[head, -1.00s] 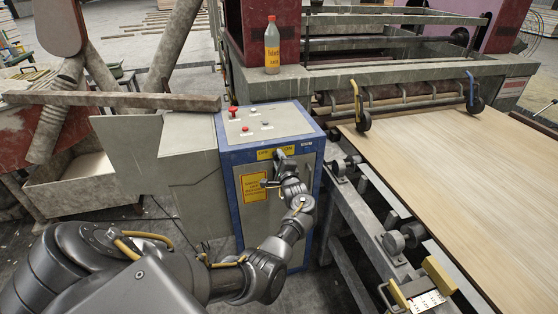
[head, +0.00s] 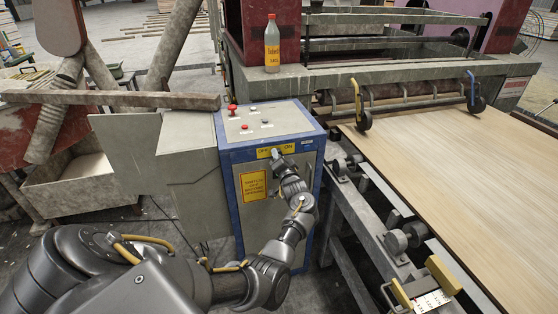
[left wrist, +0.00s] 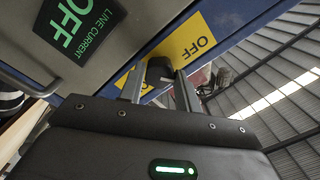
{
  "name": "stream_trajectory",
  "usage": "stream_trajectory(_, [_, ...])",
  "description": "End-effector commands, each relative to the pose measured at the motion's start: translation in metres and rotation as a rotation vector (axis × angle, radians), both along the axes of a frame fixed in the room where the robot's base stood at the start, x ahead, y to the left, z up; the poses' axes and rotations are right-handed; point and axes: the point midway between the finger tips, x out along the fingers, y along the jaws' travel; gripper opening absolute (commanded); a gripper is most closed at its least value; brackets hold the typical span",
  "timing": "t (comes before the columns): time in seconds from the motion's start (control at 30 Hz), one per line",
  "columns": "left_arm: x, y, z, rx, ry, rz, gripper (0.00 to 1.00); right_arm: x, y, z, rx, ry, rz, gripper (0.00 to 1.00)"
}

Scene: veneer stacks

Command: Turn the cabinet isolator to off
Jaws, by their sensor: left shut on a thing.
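The cabinet (head: 232,205) is grey with blue edges and stands in the middle of the head view. A yellow label with OFF on its left and ON on its right (head: 288,148) is at the top of its front. My left gripper (head: 276,154) is at this label, shut on the black isolator handle. In the left wrist view the handle (left wrist: 159,70) sits between my two fingers, beside the yellow OFF plate (left wrist: 188,42). A display (left wrist: 78,22) there reads LINE CURRENT OFF in green. My gripper hides most of the handle in the head view, so its angle is unclear there. My right gripper is not in view.
A red button (head: 232,110) and small controls are on the cabinet top. A yellow notice (head: 253,186) is on its front. A bottle (head: 271,44) stands on the machine behind. A roller frame with a wide veneer sheet (head: 460,170) runs close on the right.

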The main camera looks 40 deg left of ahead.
Motion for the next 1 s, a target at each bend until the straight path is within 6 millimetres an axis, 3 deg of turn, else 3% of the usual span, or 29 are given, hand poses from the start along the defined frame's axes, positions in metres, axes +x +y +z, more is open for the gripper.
stream_trajectory(0.4, [-0.0002, -0.0005, -0.0014, -0.090, -0.127, 0.000, 0.11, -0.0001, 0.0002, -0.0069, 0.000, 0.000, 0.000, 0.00])
stream_trajectory(0.9, [-0.0001, -0.0006, -0.0010, -0.099, -0.139, 0.000, 0.11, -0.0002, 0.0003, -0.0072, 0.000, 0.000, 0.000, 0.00])
stream_trajectory(0.93, [-0.0001, -0.0006, -0.0010, -0.099, -0.139, 0.000, 0.36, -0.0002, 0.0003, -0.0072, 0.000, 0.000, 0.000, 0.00])
stream_trajectory(1.0, [0.0000, -0.0006, -0.0009, -0.099, -0.139, 0.000, 0.45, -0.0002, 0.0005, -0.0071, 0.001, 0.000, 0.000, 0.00])
